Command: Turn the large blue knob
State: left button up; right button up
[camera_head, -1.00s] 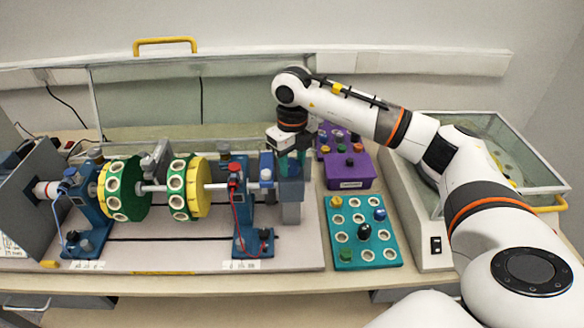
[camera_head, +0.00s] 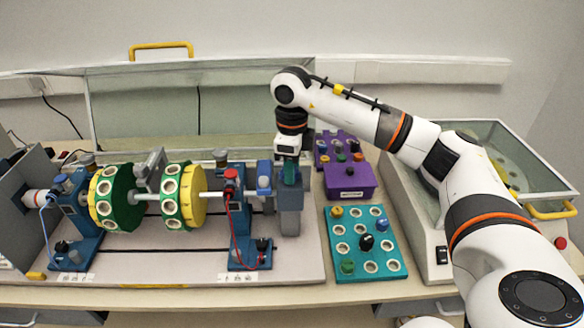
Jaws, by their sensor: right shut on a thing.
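My right gripper (camera_head: 290,178) points down onto the top of a grey-blue block (camera_head: 290,210) at the right end of the shaft rig. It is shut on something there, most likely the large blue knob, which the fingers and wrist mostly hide. A smaller blue knob (camera_head: 264,183) shows on the blue support just left of the gripper. My left gripper is not in view.
The shaft rig carries two green-and-yellow discs (camera_head: 185,197) left of the gripper. A teal tray (camera_head: 345,270) with small knobs and a purple box (camera_head: 348,192) stand to the right. A glass-lidded machine (camera_head: 425,255) stands farther right, under my right arm.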

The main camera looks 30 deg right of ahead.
jog(key=shift+r, duration=0.15)
jog(key=o, duration=1)
jog(key=shift+c, duration=0.2)
notch_tip(320, 180, up, 6)
jog(key=shift+w+r+b, duration=0.1)
jog(key=shift+b, duration=0.65)
notch_tip(320, 180, up, 6)
jog(key=shift+f+p, duration=0.15)
jog(key=shift+p, duration=0.35)
